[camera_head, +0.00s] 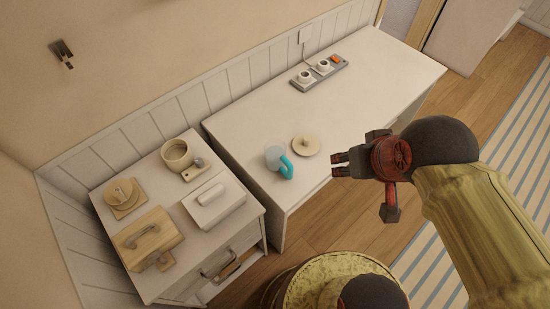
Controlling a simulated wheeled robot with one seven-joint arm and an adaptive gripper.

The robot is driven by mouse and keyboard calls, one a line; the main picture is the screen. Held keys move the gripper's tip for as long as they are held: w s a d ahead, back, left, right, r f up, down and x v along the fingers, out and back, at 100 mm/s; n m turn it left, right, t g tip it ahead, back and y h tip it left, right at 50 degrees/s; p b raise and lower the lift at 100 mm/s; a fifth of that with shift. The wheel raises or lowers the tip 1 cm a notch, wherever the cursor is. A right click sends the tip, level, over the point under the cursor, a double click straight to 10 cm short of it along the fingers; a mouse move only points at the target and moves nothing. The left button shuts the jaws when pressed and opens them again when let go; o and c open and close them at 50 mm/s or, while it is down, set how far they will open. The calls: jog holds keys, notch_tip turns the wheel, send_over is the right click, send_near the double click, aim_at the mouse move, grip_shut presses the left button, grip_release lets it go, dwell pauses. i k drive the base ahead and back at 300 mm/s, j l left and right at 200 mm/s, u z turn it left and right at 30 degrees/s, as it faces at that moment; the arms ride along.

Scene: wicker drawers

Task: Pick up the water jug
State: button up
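The water jug (273,156) is a small pale, see-through vessel with a turquoise handle. It stands upright near the front edge of the long white cabinet top (245,121). Its handle faces right and toward the front edge. My gripper (335,164) is to the right of the jug, with its fingers pointing left toward it. The two dark fingertips are apart with a gap between them, and nothing shows between them. The gripper is clear of the jug in the picture; its height above the cabinet is hard to tell.
A round beige lid (306,145) lies just right of the jug. A power strip (320,72) with plugs lies at the back. The lower left cabinet holds a round pot (177,154), a white lidded box (214,200) and wooden boards (147,238). The cabinet's right part is clear.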

aim_at(275, 150)
jog(key=i+l+u, duration=0.1)
jog(key=l+u, duration=0.15)
jog(key=i+l+u, duration=0.1)
jog(key=l+u, duration=0.4)
jog(key=l, duration=0.15)
jog(key=u, duration=1)
jog(key=i+l, duration=0.05)
